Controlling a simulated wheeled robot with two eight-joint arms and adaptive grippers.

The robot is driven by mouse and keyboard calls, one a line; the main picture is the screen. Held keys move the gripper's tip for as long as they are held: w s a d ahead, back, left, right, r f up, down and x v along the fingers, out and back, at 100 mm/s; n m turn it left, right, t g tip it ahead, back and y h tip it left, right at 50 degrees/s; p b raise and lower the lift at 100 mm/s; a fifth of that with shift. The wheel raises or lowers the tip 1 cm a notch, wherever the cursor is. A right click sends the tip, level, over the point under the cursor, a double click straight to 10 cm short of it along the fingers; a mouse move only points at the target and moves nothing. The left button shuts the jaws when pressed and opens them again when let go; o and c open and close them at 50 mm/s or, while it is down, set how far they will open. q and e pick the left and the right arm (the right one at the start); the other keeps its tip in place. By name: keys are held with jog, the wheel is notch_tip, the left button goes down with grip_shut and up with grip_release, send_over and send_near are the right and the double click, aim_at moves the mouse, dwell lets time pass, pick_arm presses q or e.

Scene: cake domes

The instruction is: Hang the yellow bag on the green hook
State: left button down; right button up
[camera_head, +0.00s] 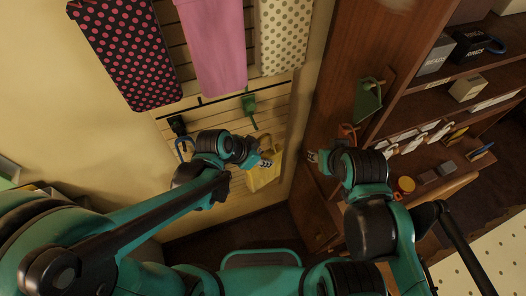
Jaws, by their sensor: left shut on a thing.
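The yellow bag (264,178) hangs beside the slatted wall panel, below the middle of the view. My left gripper (265,164) is at the top of the bag and shut on it; the exact grip is small and partly hidden. A green hook (249,104) is on the slatted panel, above the bag and apart from it. My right gripper (313,156) is to the right, near the wooden cabinet side, away from the bag. Its fingers are too small to read.
A green piece (368,101) and a red piece (347,132) are on the wooden cabinet side. A blue piece (183,145) is at the panel's left. Polka-dot (125,50) and pink cloths (212,45) hang above. Shelves with small goods (467,87) stand right.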

pick_arm(q)
jog(key=shift+w+a+f, duration=0.15)
jog(key=shift+w+a, duration=0.05)
jog(key=shift+w, duration=0.7)
jog(key=w+a+f+b, duration=0.2)
jog(key=w+b, duration=0.1)
jog(key=w, duration=0.4)
jog(key=shift+a+f, duration=0.2)
jog(key=shift+w, duration=0.1)
dwell(0.5)
jog(key=c, duration=1.2)
grip_release()
jog(key=shift+o, duration=0.2)
jog(key=v, duration=0.8)
